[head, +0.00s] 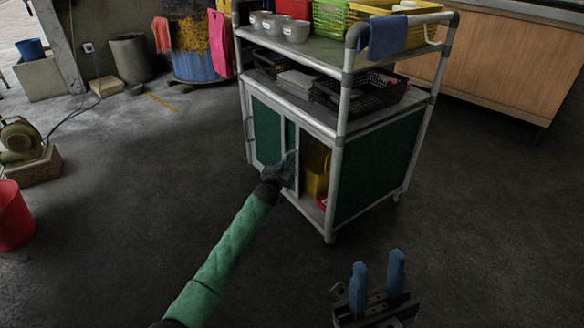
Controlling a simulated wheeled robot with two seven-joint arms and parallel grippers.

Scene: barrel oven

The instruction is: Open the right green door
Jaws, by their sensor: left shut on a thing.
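A grey-framed cart (341,130) has green sliding doors low on its front. The left green door (266,130) covers the left part of the front. The right green door (290,134) shows as a narrow green strip beside it, seemingly overlapping it. To its right is an opening with a yellow container (316,172) inside. My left gripper (287,166) is shut at the right door's edge, and its fingers hide the exact contact. My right gripper (377,285) has two blue fingers apart, empty, over the floor in front of the cart.
A red bucket (14,217) stands far left. The floor in front is clear.

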